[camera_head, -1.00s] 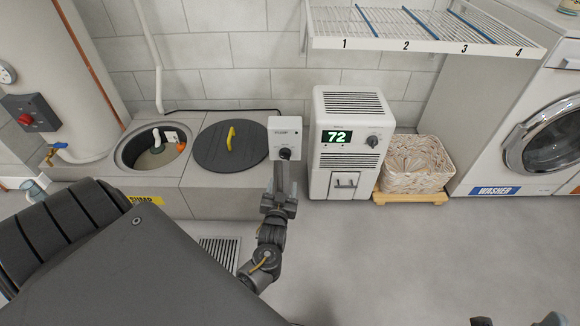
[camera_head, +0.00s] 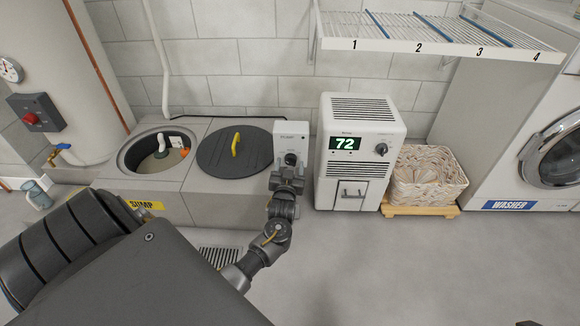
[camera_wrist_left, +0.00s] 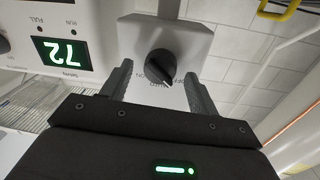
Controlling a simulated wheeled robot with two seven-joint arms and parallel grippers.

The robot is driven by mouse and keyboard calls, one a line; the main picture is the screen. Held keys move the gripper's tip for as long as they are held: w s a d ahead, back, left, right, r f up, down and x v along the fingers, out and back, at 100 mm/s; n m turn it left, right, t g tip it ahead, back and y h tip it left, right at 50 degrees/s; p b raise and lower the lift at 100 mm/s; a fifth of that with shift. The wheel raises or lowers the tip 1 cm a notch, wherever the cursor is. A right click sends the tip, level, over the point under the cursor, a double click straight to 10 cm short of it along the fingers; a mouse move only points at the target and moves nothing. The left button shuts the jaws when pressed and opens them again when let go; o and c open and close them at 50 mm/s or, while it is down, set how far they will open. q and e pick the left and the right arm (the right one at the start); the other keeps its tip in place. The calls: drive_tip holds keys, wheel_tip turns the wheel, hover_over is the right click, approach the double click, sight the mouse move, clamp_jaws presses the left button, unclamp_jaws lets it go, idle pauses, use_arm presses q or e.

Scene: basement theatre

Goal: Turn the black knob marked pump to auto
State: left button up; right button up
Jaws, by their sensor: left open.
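The pump control is a pale grey box (camera_head: 291,136) beside the black sump lid, with a black knob (camera_head: 290,158) on its face. In the left wrist view the round knob (camera_wrist_left: 160,64) has a pointer line, and its printed labels are upside down and partly hidden. My left gripper (camera_head: 288,174) is in front of the box, just below the knob in the head view. In the wrist view its two fingers are apart, one on each side of the knob, with a visible gap to it.
A white dehumidifier (camera_head: 360,150) reading 72 stands close to the right of the box. The black lid (camera_head: 222,160) with a yellow handle and the open sump pit (camera_head: 135,140) are to the left. A wicker basket (camera_head: 428,170) is further right. Floor in front is clear.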

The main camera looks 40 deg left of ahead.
use_arm(q)
drive_tip(key=shift+w+a, duration=0.3)
drive_tip(key=shift+w, duration=0.1)
